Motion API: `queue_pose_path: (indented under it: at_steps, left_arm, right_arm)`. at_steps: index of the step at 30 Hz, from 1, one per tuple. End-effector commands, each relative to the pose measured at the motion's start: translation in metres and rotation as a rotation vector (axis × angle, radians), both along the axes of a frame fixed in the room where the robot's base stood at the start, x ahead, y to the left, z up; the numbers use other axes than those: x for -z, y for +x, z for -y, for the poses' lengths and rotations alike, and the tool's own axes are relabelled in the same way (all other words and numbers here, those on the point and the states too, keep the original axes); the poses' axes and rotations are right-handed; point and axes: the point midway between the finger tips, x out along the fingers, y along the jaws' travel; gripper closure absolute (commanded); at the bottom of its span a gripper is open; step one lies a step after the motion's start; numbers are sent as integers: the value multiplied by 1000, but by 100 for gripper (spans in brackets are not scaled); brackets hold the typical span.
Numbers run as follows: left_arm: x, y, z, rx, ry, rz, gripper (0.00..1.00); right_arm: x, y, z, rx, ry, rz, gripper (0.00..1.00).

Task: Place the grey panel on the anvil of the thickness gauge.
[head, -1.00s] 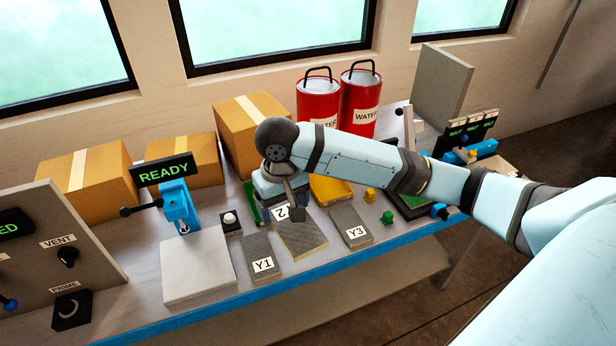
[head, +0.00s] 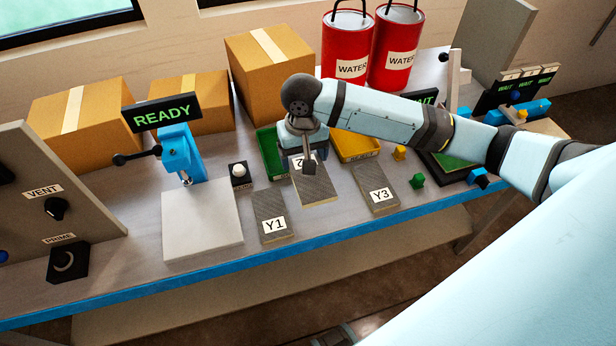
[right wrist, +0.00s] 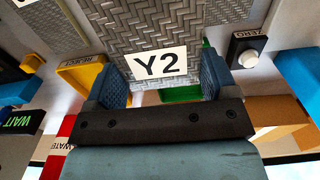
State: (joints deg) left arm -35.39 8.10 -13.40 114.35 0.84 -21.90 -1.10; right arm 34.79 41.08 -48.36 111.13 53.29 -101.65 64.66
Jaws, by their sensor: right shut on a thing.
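The grey woven panel labelled Y2 (head: 316,189) is held by my right gripper (head: 302,160) at its labelled end. In the right wrist view, the panel (right wrist: 150,28) lies between the two blue finger pads of the gripper (right wrist: 160,85). It is over the bench between panels Y1 (head: 272,208) and Y3 (head: 378,183); any gap beneath it is hard to judge. The thickness gauge (head: 178,152) is blue with a READY display, left of the gripper. Its flat pale anvil plate (head: 203,222) is bare. My left gripper is not in view.
A green tray (head: 266,145) and a yellow tray (head: 356,157) stand behind the panels. A black box with a white button (head: 239,172) sits between gauge and green tray. Cardboard boxes (head: 270,60) and red water buckets (head: 346,50) line the back.

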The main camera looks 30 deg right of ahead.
Motion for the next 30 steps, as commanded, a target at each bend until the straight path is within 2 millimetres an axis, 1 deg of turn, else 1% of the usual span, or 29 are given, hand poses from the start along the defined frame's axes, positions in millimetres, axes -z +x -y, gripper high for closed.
queue_pose_path:
  at_steps: [1,3,7,9,14,21,22,30]
  left_arm:
    - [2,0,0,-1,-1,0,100]
    - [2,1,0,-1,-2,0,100]
    - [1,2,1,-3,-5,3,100]
    - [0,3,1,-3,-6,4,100]
    - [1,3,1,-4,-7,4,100]
    - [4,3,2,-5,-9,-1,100]
    - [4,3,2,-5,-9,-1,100]
    - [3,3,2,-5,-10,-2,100]
  right_arm:
    - [15,0,0,1,-1,-3,50]
    - [32,-1,0,0,-1,-3,50]
    - [55,0,0,0,-1,0,50]
    - [62,0,0,0,0,0,50]
    - [72,0,0,0,0,-1,51]
    - [106,0,0,0,-1,-1,51]
    - [108,0,0,0,0,-1,51]
    - [109,0,0,-1,1,1,51]
